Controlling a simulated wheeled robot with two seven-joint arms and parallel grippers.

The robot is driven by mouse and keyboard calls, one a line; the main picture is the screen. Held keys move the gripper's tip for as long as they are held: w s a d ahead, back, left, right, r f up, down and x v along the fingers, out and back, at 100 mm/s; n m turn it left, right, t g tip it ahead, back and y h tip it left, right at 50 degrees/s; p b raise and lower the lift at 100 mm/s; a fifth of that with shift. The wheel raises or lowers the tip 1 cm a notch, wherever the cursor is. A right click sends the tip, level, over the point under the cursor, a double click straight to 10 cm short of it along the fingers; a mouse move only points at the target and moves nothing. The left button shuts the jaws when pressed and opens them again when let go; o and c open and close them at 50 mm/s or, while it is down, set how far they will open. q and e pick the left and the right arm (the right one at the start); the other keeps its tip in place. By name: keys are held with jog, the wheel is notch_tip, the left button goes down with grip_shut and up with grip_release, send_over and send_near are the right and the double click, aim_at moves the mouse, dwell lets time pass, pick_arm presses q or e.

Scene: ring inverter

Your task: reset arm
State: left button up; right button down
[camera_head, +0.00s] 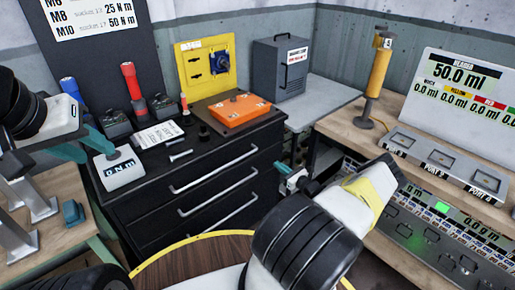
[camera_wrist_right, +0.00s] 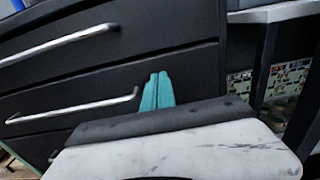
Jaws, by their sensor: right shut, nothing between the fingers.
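My right gripper (camera_head: 284,170) is in front of the black drawer cabinet, with its teal fingers partly hidden by my own wrist. In the right wrist view the two teal fingers (camera_wrist_right: 158,78) are pressed together with nothing between them, in front of a drawer face. My left gripper (camera_head: 100,156) is at the left, with teal fingers close to a white device with a dark display (camera_head: 120,172). Whether its fingers touch or hold the device cannot be told.
The drawer cabinet (camera_head: 200,205) carries an orange case (camera_head: 236,110), two torches and bolts. A yellow panel (camera_head: 195,70) and grey box (camera_head: 278,72) stand behind. At the right are a yellow cylinder (camera_head: 378,70) and a display station (camera_head: 460,90). A yellow-rimmed round table (camera_head: 185,262) is in front.

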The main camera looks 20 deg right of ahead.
jog(key=v, duration=0.5)
jog(key=s+a+r+n+g+y, duration=0.2)
jog(key=a+r+n+g, duration=0.5)
jog(key=a+r+n, duration=0.6)
jog(key=s+a+r+n+g+y, duration=0.15)
jog(key=a+r+n+g, duration=0.6)
jog(key=r, duration=0.85)
jog(key=s+a+r+n+h, duration=0.5)
jog(key=s+a+r+n, duration=0.15)
jog(key=s+r, duration=0.55)
jog(key=s+r+n+t+h, duration=0.2)
jog(key=s+r+n+t, duration=0.2)
jog(key=s+r, duration=0.4)
jog(key=s+n, duration=0.1)
jog(key=s, duration=0.4)
jog(key=shift+a+h, duration=0.3)
jog(key=shift+h, duration=0.05)
jog(key=shift+r, duration=0.1)
